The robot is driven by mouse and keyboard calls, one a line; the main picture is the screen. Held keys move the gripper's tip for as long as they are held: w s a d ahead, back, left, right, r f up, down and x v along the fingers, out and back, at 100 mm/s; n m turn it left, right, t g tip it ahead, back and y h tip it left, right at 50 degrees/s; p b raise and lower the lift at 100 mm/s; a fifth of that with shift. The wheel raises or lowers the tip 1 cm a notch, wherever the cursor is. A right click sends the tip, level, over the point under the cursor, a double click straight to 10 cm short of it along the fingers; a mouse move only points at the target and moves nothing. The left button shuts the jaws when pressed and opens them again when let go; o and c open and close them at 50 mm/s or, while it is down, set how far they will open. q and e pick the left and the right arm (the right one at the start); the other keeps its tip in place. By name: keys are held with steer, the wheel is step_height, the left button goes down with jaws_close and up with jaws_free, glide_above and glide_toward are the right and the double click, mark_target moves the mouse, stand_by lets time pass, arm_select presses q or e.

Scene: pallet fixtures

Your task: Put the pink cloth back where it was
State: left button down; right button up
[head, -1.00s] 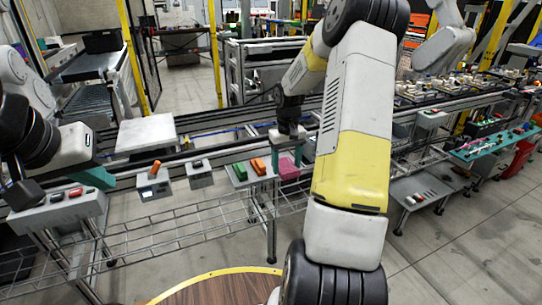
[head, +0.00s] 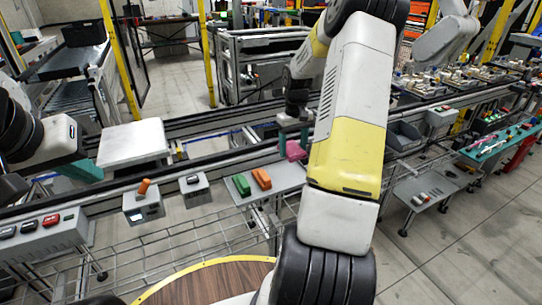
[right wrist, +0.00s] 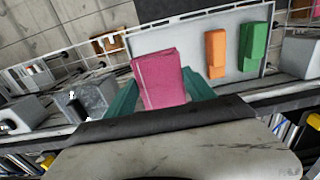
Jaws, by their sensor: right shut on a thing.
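The pink cloth (head: 295,150) is a folded block held between the teal fingers of my right gripper (head: 292,138). In the right wrist view the cloth (right wrist: 160,79) stands between both fingers of the right gripper (right wrist: 160,95), which is shut on it. The cloth is at the right end of the grey tray (head: 286,176); I cannot tell whether it touches the tray. My right arm hides what lies just right of it. My left gripper (head: 80,171) is at the far left, near a white panel; its finger opening is not clear.
A green block (head: 242,184) and an orange block (head: 262,179) lie on the tray. Button boxes (head: 195,189) stand along the rail to the left. A white panel (head: 133,143) lies behind them. A grey bin (head: 403,136) is right of my arm.

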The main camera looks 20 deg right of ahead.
mark_target(291, 174)
step_height(291, 174, down, 9)
steer(key=shift+r, duration=0.15)
stand_by(0.4)
steer(key=o, duration=1)
